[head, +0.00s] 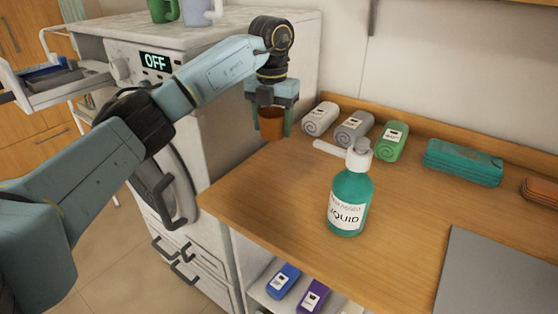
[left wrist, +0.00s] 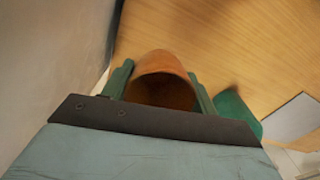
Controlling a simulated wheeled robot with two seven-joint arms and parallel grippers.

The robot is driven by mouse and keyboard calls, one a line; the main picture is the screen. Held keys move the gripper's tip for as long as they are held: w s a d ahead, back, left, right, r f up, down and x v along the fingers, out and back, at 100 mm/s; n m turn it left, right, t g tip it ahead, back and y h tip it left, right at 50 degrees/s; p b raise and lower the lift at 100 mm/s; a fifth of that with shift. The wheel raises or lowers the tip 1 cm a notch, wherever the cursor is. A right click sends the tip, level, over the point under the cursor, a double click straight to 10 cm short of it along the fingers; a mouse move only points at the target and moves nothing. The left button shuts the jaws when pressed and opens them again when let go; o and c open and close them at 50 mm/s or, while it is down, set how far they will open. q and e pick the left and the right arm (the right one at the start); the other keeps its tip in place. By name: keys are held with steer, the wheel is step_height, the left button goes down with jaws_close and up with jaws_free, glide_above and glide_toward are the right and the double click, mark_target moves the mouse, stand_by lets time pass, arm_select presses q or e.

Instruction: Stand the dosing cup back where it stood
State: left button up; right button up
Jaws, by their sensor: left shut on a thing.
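The orange-brown dosing cup (head: 271,125) is held between the fingers of my left gripper (head: 272,120). In the head view it hangs near the left back part of the wooden counter (head: 400,210), close to the side of the white machine. The left wrist view shows the cup (left wrist: 162,70) between the two green fingers, its open mouth partly hidden by the gripper body. I cannot tell whether the cup's base touches the counter. My right gripper is not in view.
A teal pump bottle (head: 349,200) labelled LIQUID stands right of the cup. Rolled towels (head: 354,128) lie along the back ledge, with teal folded cloths (head: 462,163) further right. The white machine (head: 300,60) stands left of the counter. A grey mat (head: 500,280) lies at front right.

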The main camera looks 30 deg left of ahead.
arm_select(q)
steer(key=shift+w+a+r+n, duration=0.15)
steer(key=shift+w+n, duration=0.1)
steer(key=shift+n, duration=0.25)
steer(key=shift+w+a+n, duration=0.15)
steer(key=shift+w+n, duration=0.05)
steer(key=shift+n, duration=0.3)
steer(key=shift+f, duration=0.2)
steer(key=b, duration=0.1)
glide_above(273, 165)
step_height(273, 165, down, 5)
steer(key=shift+s+f, duration=0.1)
steer(key=shift+f, duration=0.1)
steer(key=shift+f+b, duration=0.45)
steer(key=shift+f, duration=1.6)
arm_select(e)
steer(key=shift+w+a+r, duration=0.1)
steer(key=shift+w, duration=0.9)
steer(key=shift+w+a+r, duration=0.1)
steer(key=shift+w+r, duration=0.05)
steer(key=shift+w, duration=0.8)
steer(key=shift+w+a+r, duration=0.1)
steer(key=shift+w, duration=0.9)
arm_select(q)
steer(key=shift+f, duration=0.15)
steer(key=o, duration=1)
steer(key=shift+o, duration=0.2)
